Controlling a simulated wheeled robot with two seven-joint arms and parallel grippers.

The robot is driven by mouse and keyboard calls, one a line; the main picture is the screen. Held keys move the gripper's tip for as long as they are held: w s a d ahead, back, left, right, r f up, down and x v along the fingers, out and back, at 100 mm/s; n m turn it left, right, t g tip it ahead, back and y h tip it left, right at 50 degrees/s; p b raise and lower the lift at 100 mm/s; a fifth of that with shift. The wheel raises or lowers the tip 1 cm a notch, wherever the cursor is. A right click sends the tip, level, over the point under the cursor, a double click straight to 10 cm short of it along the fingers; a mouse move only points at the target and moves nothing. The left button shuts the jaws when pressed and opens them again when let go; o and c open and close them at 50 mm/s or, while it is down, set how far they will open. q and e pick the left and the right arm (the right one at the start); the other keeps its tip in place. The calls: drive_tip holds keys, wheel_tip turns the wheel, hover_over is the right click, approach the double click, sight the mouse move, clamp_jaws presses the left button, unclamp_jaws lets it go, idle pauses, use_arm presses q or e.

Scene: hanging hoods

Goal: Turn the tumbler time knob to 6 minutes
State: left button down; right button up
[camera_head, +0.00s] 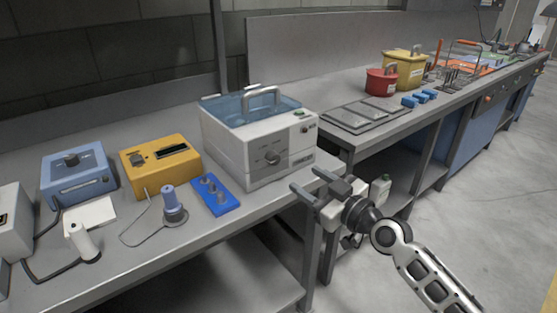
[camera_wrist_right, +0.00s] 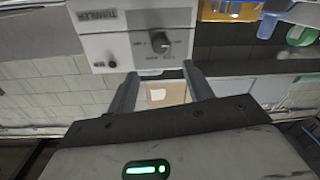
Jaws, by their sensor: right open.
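The tumbler (camera_head: 262,135) is a white box with a clear blue lid and a grey handle, standing near the right end of the left bench. Its dark grey time knob (camera_head: 272,157) is on the front face; the knob (camera_wrist_right: 157,43) also shows in the right wrist view, below the tumbler's label (camera_wrist_right: 130,17). The dial marks are too small to read. My right gripper (camera_head: 313,191) is open and empty, in front of and to the right of the tumbler, apart from the knob. In the right wrist view its two fingers (camera_wrist_right: 158,85) point toward the front panel. My left gripper is not in view.
A blue tray with grey pegs (camera_head: 229,205), a yellow device (camera_head: 175,174) and a blue device (camera_head: 62,186) stand left of the tumbler. A second bench holds red (camera_head: 379,89) and yellow (camera_head: 415,72) containers. Open floor lies at the right.

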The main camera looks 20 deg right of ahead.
sight(276, 160)
drive_tip(key=x, duration=1)
drive_tip(key=shift+w+a, duration=0.1)
drive_tip(key=c, duration=1)
